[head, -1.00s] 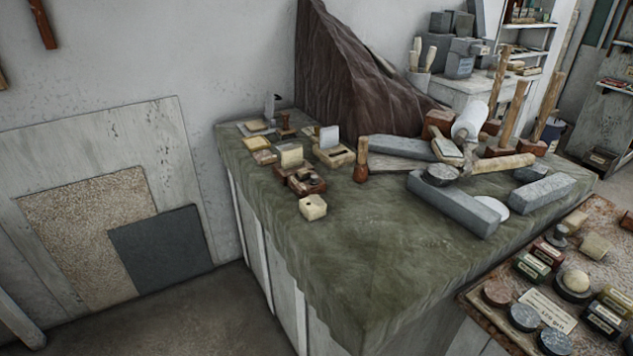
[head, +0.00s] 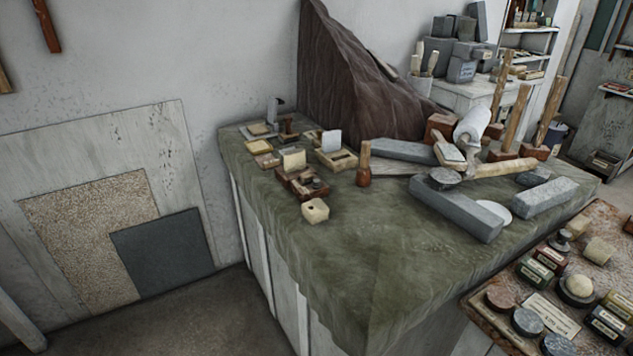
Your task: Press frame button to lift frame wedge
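Several small wood and cream-coloured devices stand at the far left of a green cloth-covered table. One is a cream frame-like box (head: 346,161) with a pale upright plate (head: 331,141) at it. Beside it is a red-brown block (head: 309,190) with a dark round knob (head: 317,183) on top, and a cream upright piece (head: 293,159) stands behind that block. I cannot tell which of these is the frame button or the frame wedge; they are too small. Neither of my grippers is in view.
The front of the green table (head: 370,270) is clear. A cream cube (head: 315,210) with a hole sits near its left edge. Long grey stone blocks (head: 455,212), mallets and a brown draped cloth (head: 350,80) crowd the back and right. A tray (head: 480,312) of labelled tins stands at lower right.

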